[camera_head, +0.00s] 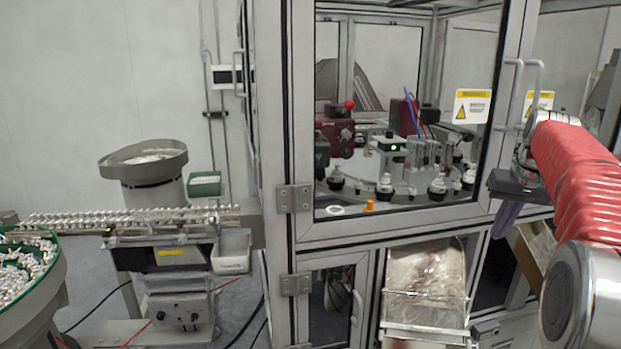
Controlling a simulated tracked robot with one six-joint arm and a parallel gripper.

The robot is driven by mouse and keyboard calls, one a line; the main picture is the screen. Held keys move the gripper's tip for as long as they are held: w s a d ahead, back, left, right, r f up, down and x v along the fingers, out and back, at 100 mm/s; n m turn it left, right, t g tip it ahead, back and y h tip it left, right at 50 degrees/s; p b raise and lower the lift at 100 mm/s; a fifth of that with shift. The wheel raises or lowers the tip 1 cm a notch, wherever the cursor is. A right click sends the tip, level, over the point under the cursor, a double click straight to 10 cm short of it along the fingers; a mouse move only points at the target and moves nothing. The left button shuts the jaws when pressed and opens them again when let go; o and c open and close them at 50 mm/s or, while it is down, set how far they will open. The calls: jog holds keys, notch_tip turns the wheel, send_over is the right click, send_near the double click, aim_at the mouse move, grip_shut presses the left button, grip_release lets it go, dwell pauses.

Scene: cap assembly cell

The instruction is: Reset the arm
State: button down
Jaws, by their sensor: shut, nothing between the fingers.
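My arm in its red ribbed sleeve reaches in from the right edge of the head view. At its end, my gripper (505,219) points down with purplish fingers, in front of the cell's door frame near the handle. It is shut and holds nothing visible. Part of the wrist is hidden behind the sleeve.
The glazed cell door (405,215) is closed, with a handle (515,95) close to my wrist. Below is a tilted clear-fronted chute (425,285). A feeder bowl (143,160), a linear track (130,218) and a green-lined bowl (60,262) of small parts stand left.

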jog(key=s+a+f+n, duration=0.1)
jog(key=s+a+f, duration=0.3)
jog(key=s+a, duration=0.5)
jog(key=s+a+f+n+t, duration=0.1)
jog(key=s+a+f, duration=0.3)
jog(key=s+a, duration=0.5)
jog(key=s+a+f, duration=0.4)
jog(key=s+a, duration=0.6)
jog(key=s, duration=0.4)
jog(key=shift+n+t, duration=0.4)
jog(key=shift+d+f, duration=0.1)
jog(key=shift+d, duration=0.1)
